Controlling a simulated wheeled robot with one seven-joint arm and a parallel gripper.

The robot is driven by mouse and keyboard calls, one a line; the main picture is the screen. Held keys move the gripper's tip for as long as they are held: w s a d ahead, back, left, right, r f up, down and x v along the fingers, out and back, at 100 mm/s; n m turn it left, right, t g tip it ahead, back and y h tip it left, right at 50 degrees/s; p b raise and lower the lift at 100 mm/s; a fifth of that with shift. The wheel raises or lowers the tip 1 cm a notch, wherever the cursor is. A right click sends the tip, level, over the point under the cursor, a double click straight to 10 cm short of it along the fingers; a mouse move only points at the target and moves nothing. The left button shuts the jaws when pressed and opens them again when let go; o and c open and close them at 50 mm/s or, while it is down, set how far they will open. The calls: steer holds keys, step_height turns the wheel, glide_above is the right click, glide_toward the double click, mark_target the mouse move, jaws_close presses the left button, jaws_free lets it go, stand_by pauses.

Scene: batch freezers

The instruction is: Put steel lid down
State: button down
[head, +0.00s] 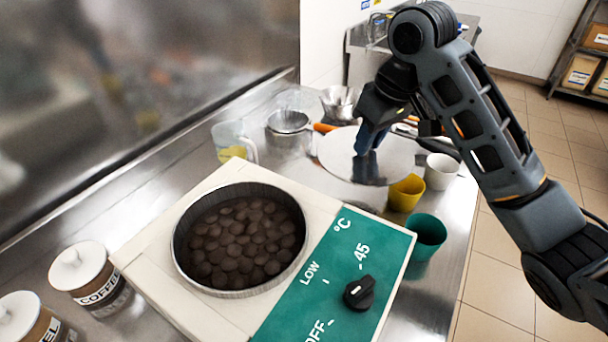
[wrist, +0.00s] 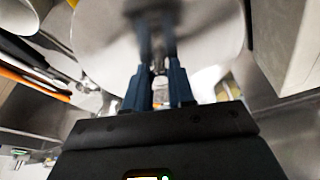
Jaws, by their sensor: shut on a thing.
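The steel lid (head: 340,152) is a shiny round disc behind the warmer, over the far part of the steel counter. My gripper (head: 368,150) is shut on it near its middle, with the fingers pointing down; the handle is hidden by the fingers. In the wrist view the lid (wrist: 205,40) fills the upper middle, and my gripper (wrist: 160,75) reaches to it with two blue fingers close together. The lid looks roughly level. I cannot tell whether it touches the counter.
A warmer (head: 340,270) with an uncovered pan (head: 180,255) of brown discs stands in front. A yellow cup (head: 405,195), a white cup (head: 441,172) and a green cup (head: 428,236) stand right of the lid. A measuring jug (head: 230,140) and a sieve (head: 288,122) stand left.

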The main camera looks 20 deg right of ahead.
mark_target(320, 150)
steer(key=shift+w+a+f, duration=0.15)
steer(key=shift+w+f, duration=0.05)
steer(key=shift+f, duration=0.05)
steer(key=w+a+f, duration=0.2)
steer(key=w+a+f+p, duration=0.1)
steer(key=w+a+f, duration=0.1)
steer(key=a, duration=0.1)
steer(key=w+a+f, duration=0.2)
steer(key=w+a, duration=0.1)
steer(key=shift+a+f+p, duration=0.2)
steer(key=shift+f+p, duration=0.1)
steer(key=shift+p, duration=0.05)
steer(key=shift+a+f+p, duration=0.1)
steer(key=shift+f+p, duration=0.2)
steer(key=shift+f, duration=1.75)
steer(key=shift+f, duration=0.15)
steer(key=c, duration=1)
jaws_free()
steer(key=shift+o, duration=0.2)
steer(key=b+v, duration=0.1)
steer(key=v, duration=1.1)
